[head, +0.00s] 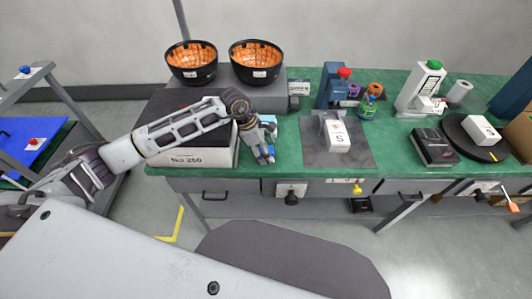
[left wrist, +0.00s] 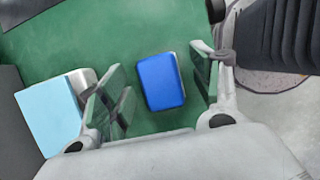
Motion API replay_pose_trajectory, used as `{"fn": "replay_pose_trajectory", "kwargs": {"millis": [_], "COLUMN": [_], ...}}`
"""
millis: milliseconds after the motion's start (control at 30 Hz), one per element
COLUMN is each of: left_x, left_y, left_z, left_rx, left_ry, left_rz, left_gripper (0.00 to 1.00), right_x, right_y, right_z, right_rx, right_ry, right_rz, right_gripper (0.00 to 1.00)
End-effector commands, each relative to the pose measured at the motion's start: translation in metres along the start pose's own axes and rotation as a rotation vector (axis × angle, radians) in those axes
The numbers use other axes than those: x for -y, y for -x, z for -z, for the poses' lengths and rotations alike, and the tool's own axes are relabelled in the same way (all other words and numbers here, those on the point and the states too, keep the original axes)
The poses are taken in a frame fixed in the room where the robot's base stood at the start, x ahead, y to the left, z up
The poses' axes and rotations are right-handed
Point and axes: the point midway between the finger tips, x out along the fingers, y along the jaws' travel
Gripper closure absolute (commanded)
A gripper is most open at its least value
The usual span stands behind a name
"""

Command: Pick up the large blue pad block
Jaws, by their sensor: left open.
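A blue block (left wrist: 161,81) with rounded corners lies on the green bench top in the left wrist view. My left gripper (left wrist: 160,88) is open, with one finger on each side of this block. A light blue block (left wrist: 50,112) lies to the left, outside the fingers, partly hidden by the left finger. In the head view my left gripper (head: 263,154) points down near the front edge of the bench and largely hides the blocks. My right gripper is not in view.
A white and dark box (head: 195,158) stands left of my left gripper. Two black bowls with orange insides (head: 192,73) sit behind. A grey mat (head: 358,152) bearing a white box (head: 336,137) lies to the right. Drawers (head: 325,188) line the bench front.

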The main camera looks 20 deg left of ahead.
Motion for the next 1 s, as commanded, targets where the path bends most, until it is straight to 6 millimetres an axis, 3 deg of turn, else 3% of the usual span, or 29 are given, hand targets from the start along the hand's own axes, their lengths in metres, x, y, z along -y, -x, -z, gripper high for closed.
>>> {"fn": "replay_pose_trajectory", "kwargs": {"millis": [333, 733, 1000], "left_x": [0.0000, -0.0001, -0.0003], "left_y": [0.0004, 0.0006, 0.0015], "left_z": [-0.0002, -0.0002, -0.0007], "left_rx": [0.000, 0.000, 0.001], "left_ry": [0.000, 0.000, 0.000], "left_rz": [0.000, 0.000, -0.001], "left_gripper": [0.36, 0.85, 0.85], "right_x": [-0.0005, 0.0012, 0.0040], "right_y": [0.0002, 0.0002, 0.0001], "right_z": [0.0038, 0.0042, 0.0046], "right_rx": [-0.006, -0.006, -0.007], "right_ry": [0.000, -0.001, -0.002], "right_rz": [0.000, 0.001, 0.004], "right_gripper": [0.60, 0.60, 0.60]}}
